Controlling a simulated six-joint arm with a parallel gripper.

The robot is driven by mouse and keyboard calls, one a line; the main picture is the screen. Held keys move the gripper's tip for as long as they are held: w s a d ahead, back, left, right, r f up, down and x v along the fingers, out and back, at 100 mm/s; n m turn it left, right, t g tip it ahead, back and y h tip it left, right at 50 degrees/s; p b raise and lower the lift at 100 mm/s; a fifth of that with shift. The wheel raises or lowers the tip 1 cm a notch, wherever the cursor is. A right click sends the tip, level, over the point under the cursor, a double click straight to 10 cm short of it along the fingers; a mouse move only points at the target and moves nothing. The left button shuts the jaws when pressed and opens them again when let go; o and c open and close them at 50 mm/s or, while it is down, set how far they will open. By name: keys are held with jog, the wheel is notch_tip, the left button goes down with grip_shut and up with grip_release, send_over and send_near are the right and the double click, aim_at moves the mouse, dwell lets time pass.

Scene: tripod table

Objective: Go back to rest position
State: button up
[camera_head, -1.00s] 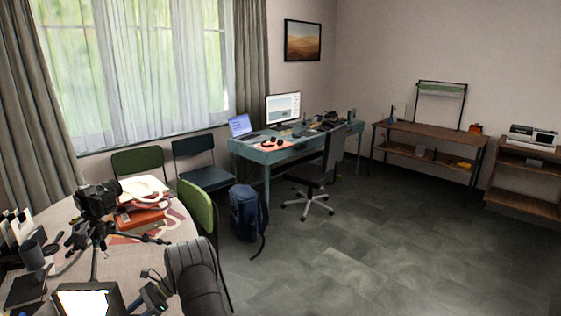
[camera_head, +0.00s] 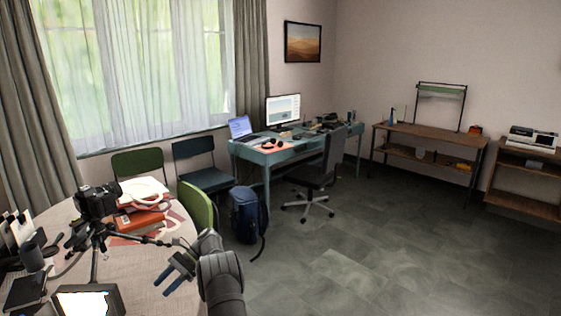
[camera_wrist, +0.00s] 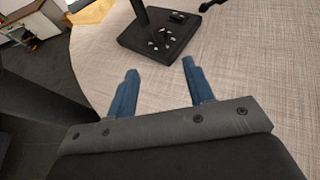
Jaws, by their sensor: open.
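My gripper (camera_head: 163,286) is in the lower left of the head view, at the near right part of the round table (camera_head: 140,262). Its two blue fingers are apart with nothing between them. In the wrist view the fingers (camera_wrist: 160,68) reach up from a dark bracket, over the table's pale woven surface (camera_wrist: 235,65). My arm comes in from the bottom edge, right of the table.
A camera on a tripod (camera_head: 97,203) stands on the table, with an orange-red book (camera_head: 140,221) behind it. A lit screen (camera_head: 88,301) is at the front. A green chair (camera_head: 197,206) and a blue backpack (camera_head: 246,214) stand beyond. Open floor lies right.

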jog(key=shift+s+a+f, duration=0.1)
jog(key=shift+s+a, duration=0.1)
dwell(0.6)
dwell(0.4)
jog(key=x, duration=0.9)
dwell(0.6)
